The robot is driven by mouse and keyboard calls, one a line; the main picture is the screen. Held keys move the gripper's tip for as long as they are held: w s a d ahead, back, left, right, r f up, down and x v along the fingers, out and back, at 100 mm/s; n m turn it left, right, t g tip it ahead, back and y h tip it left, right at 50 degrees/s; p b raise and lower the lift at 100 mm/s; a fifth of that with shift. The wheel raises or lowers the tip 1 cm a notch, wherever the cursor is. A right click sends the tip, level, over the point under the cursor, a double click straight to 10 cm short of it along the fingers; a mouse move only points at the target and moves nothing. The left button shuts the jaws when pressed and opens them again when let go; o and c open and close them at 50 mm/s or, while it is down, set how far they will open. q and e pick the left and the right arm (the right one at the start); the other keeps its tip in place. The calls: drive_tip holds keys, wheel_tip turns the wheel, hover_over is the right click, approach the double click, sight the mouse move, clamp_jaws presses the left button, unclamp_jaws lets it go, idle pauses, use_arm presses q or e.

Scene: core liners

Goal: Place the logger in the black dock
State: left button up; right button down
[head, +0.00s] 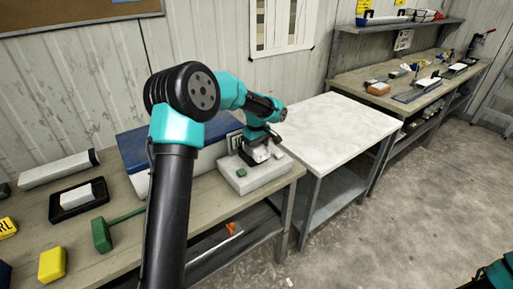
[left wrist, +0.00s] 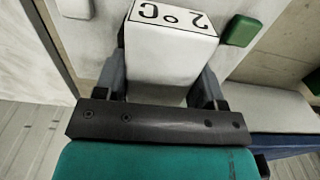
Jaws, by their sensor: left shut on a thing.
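The logger (left wrist: 170,45) is a white box with "2°C" in black on its face. My left gripper (head: 260,155) is shut on it, with one finger on each side in the left wrist view. The gripper is low over a pale block (head: 262,180) on the workbench; I cannot tell whether the logger touches the block. A shallow black tray (head: 56,212), which looks like the black dock, lies at the left of the bench with a white block (head: 77,196) in it.
A green piece (head: 241,172) and a small white piece (head: 278,153) sit on the pale block. A blue-topped box (head: 150,142) stands behind my arm. A green hammer-like tool (head: 102,235), a yellow block (head: 52,264) and a white cylinder (head: 55,170) lie left. The white table (head: 330,130) is clear.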

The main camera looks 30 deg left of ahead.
sight(256, 146)
use_arm(q)
drive_tip(key=shift+f, duration=0.15)
drive_tip(key=o, duration=1)
drive_tip(key=shift+c, duration=0.2)
wheel_tip(256, 146, up, 12)
drive_tip(key=shift+r, duration=0.2)
